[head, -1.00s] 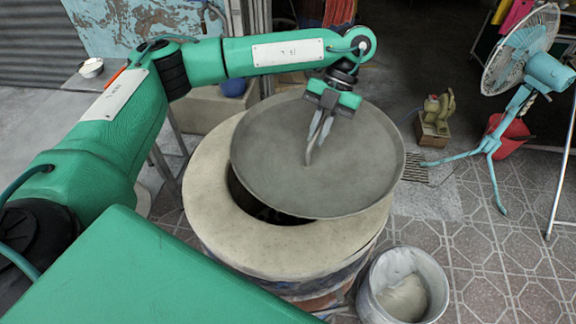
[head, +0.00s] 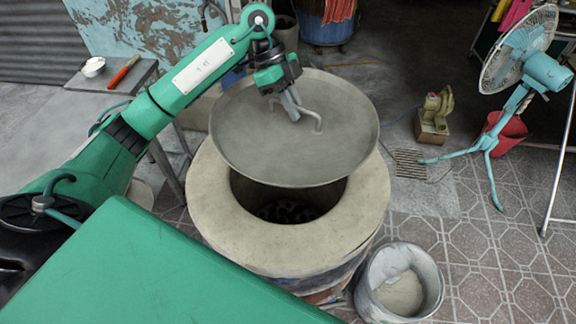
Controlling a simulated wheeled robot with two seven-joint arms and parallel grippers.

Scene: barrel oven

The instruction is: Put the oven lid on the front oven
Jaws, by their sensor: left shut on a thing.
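The oven lid (head: 262,150) is a round grey metal disc with a bent bar handle (head: 312,112) on top. My left gripper (head: 290,108) is shut on the lid's handle, near its left end. The lid hangs above the far part of the front oven (head: 230,228), a round barrel with a pale wide rim. The near part of the oven's dark opening (head: 285,200) shows below the lid, with dark lumps inside. The oven's far rim is hidden by the lid. My right gripper is not in view.
A bucket (head: 375,301) of pale material stands close to the oven at the front right. A blue fan (head: 520,70) stands at the right. A small table (head: 110,76) with a bowl and an orange-handled tool is at the left. Tiled floor at right is mostly clear.

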